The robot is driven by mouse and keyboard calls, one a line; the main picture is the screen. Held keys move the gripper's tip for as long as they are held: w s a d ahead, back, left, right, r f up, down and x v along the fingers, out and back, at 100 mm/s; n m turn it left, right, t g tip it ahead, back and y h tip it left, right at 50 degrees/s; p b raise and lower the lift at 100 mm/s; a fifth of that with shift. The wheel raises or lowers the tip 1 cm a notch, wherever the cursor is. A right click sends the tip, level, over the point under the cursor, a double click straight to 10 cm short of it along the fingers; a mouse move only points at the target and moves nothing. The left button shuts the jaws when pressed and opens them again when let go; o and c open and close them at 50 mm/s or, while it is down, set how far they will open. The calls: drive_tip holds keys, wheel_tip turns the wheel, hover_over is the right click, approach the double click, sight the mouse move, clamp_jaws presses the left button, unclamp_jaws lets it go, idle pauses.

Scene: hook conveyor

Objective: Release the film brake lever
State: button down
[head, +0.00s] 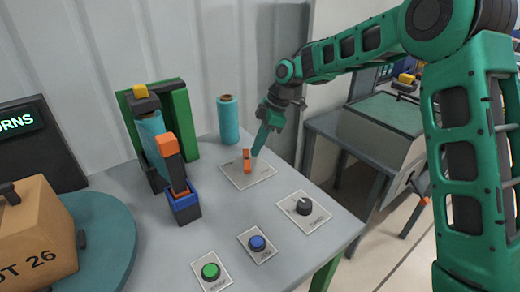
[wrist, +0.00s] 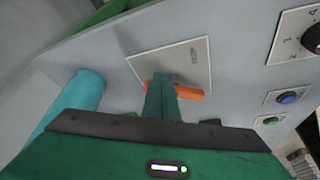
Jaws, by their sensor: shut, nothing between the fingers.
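The orange brake lever (head: 247,164) stands on a white label plate (head: 262,180) on the grey worktop, behind the dial. In the wrist view the lever (wrist: 188,93) lies across the plate (wrist: 196,58), with its middle hidden behind my fingers. My gripper (head: 256,152) is shut and empty, pointing down just right of the lever in the head view. In the wrist view its fingertips (wrist: 160,82) overlap the lever. I cannot tell whether they touch it. The lettering on the plate is too small to read.
A teal film roll (head: 228,120) stands behind the plate. The film wrapper with an orange-topped arm (head: 168,145) is to the left. A black dial (head: 304,206), blue button (head: 257,243) and green button (head: 210,271) sit in front. A cardboard box (head: 35,235) rests on the turntable (head: 105,240).

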drive_tip(key=n, duration=0.2)
drive_tip(key=a+n+g, duration=0.1)
drive_tip(key=n, duration=0.1)
drive_tip(key=w+a+n+g+h, duration=0.1)
drive_tip(key=shift+a+n, duration=0.1)
drive_tip(key=shift+n, duration=0.3)
idle(0.5)
drive_tip(key=w+d, duration=0.1)
drive_tip(key=d, duration=0.1)
drive_tip(key=w+d, duration=0.1)
drive_tip(key=w, duration=0.1)
drive_tip(key=shift+d, duration=0.4)
drive_tip(key=v, duration=0.9)
drive_tip(key=shift+s+r, duration=0.15)
drive_tip(key=shift+r, duration=0.3)
drive_tip(key=shift+a, duration=0.1)
